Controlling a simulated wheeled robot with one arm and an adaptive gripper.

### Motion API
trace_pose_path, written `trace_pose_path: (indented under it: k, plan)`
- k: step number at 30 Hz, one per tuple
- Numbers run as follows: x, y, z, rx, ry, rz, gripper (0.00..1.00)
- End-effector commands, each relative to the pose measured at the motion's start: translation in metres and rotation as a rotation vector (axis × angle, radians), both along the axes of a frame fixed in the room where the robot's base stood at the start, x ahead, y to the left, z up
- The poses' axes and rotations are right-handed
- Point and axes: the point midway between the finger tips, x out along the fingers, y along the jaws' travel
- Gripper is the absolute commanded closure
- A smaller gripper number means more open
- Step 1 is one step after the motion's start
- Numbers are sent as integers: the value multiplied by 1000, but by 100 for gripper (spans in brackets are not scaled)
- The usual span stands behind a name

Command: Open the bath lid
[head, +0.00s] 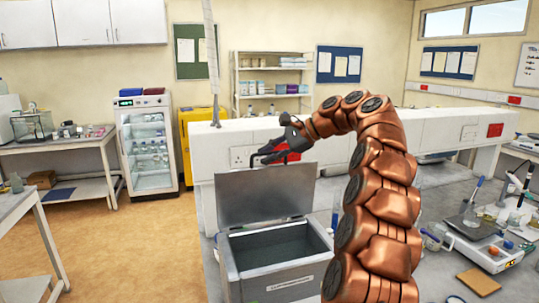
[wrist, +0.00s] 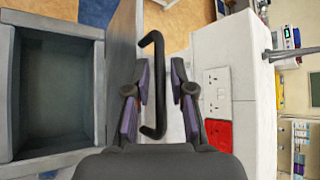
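The bath (head: 228,262) is a grey metal box on the bench, with its basin open to view; in the wrist view its rim (wrist: 98,90) is at the left. Its grey lid (head: 265,195) stands roughly upright at the back of the basin. The black bar handle (wrist: 158,50) is on the lid's far side in the wrist view. My gripper (head: 272,148) is at the lid's top edge. In the wrist view my gripper (wrist: 162,95) is open, with the handle between its fingers and a gap showing at the right finger. Contact with the left finger is unclear.
A white partition with sockets (wrist: 216,82) and a red panel (wrist: 218,134) stands close behind the lid. A balance (head: 485,245) and other labware crowd the bench at the right. The floor at the left is clear.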

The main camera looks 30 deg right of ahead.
Motion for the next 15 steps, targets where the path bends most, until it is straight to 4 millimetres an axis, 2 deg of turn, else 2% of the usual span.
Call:
trace_pose_path:
  k: [3,15]
  plan:
    - [0,0,0,0,1,-1,64]
    - [-2,-4,3,0,-1,-3,64]
